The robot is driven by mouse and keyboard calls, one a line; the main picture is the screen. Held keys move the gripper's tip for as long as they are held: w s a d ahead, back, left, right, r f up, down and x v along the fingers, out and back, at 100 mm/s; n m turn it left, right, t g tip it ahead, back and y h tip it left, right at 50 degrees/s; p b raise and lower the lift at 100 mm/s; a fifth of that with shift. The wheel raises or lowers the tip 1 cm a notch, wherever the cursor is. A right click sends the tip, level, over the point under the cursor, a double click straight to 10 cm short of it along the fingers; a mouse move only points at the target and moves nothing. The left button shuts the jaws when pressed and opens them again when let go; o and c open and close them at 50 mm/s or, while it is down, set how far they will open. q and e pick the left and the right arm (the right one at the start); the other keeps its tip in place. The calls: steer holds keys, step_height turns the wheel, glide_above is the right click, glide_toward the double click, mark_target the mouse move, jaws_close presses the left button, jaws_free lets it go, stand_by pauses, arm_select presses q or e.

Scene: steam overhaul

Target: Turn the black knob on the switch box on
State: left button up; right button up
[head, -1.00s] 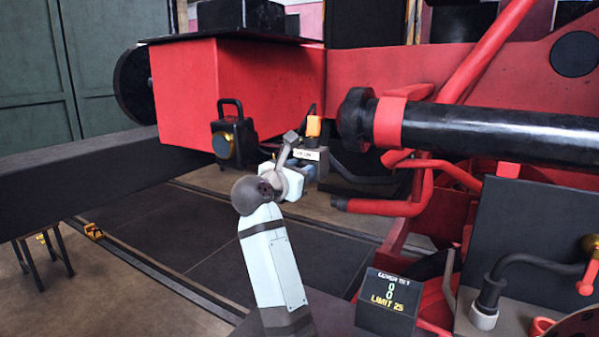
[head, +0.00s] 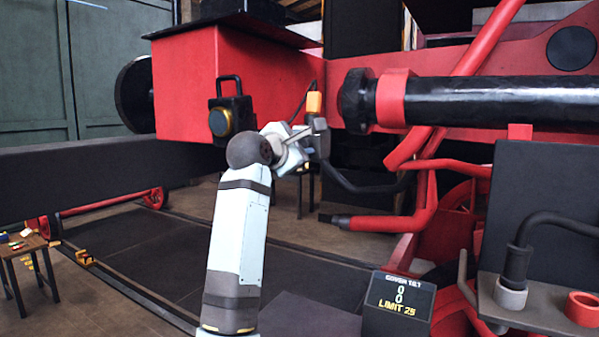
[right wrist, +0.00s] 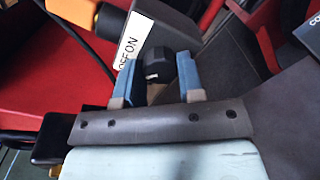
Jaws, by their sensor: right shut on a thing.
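The black knob (right wrist: 158,68) shows in the right wrist view, on the face of a dark grey switch box (right wrist: 172,20). A white label (right wrist: 133,40) with OFF and ON in black runs beside the knob. My right gripper (right wrist: 156,76) has its blue fingers on either side of the knob and is shut on it. Which way the knob points is hard to tell. In the head view my right gripper (head: 310,143) reaches the switch box (head: 320,125), below an orange block (head: 314,102); knob and label cannot be made out there. My left gripper is out of view.
A black lantern (head: 226,122) hangs left of my right wrist by a red box (head: 180,85). A thick black cylinder (head: 480,98) and red pipes (head: 430,190) lie to the right. A LIMIT 25 display (head: 398,300) stands low. Dark floor lies below.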

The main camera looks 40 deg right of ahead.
arm_select(q)
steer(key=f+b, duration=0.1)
steer(key=b, duration=0.2)
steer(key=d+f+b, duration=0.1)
steer(key=b, duration=0.2)
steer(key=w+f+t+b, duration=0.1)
steer(key=b, duration=0.2)
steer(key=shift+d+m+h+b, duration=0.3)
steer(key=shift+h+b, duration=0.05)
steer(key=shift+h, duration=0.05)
arm_select(e)
steer(key=m, duration=0.9)
steer(key=shift+f, duration=0.1)
steer(key=shift+m, duration=0.3)
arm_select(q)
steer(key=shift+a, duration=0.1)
arm_select(e)
steer(key=o, duration=0.9)
steer(key=v, duration=1.3)
steer(key=shift+s+a, duration=0.3)
